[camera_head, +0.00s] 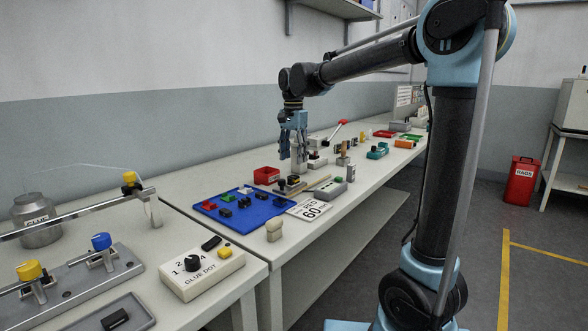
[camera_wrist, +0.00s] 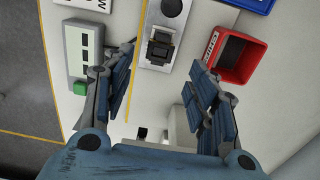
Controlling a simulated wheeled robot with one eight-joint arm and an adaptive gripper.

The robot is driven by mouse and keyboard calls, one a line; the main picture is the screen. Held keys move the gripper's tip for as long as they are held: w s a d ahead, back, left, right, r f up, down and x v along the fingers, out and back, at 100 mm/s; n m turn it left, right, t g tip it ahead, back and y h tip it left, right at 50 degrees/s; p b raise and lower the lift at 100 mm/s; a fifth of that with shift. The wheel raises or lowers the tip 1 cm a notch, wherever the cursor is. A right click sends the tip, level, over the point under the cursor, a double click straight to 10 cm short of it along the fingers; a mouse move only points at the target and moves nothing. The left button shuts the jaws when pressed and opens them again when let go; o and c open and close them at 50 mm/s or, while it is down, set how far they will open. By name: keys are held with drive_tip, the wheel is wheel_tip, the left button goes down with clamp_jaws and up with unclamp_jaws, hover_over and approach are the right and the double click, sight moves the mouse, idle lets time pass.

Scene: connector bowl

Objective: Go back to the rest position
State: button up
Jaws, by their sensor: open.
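My gripper (camera_head: 293,156) hangs down from my arm over the bench in the head view, behind the blue mat. In the wrist view my gripper (camera_wrist: 163,75) has its two blue fingers spread wide apart. Nothing is held between them. A small grey fixture with a black block (camera_wrist: 160,47) shows beyond the gap between the fingertips. A red bin (camera_wrist: 228,58) with a label lies beyond the right finger; it also shows in the head view (camera_head: 266,175). What lies under the fingers is partly hidden in the head view.
The blue mat (camera_head: 240,217) holds several small coloured parts. A grey box with a green button (camera_wrist: 82,50) stands left of the fingers. A white sign (camera_head: 309,209) sits at the bench's front edge. A red-handled press (camera_head: 338,130) and several items stand farther back.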

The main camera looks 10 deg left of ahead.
wheel_tip(320, 180, up, 5)
drive_tip(key=s+d+f+n, duration=0.1)
drive_tip(key=s+d+f, duration=0.25)
drive_tip(key=d, duration=0.45)
drive_tip(key=s+d+f+n+t, duration=0.1)
drive_tip(key=s+d+f, duration=0.25)
drive_tip(key=d, duration=0.35)
drive_tip(key=s+d+f+n, duration=0.1)
drive_tip(key=s+d+f, duration=0.25)
drive_tip(key=d, duration=0.45)
drive_tip(key=s+d+f+n, duration=0.1)
drive_tip(key=s+d+f, duration=0.4)
drive_tip(key=s+f, duration=0.2)
drive_tip(key=s+d+f+n+t, duration=0.1)
drive_tip(key=s+d+f+n, duration=0.1)
drive_tip(key=s+d+f, duration=0.3)
wheel_tip(320, 180, down, 5)
drive_tip(key=s, duration=0.2)
drive_tip(key=shift+s+d, duration=0.15)
drive_tip(key=shift+s, duration=0.25)
drive_tip(key=shift+w+f, duration=0.1)
drive_tip(key=shift+w, duration=0.35)
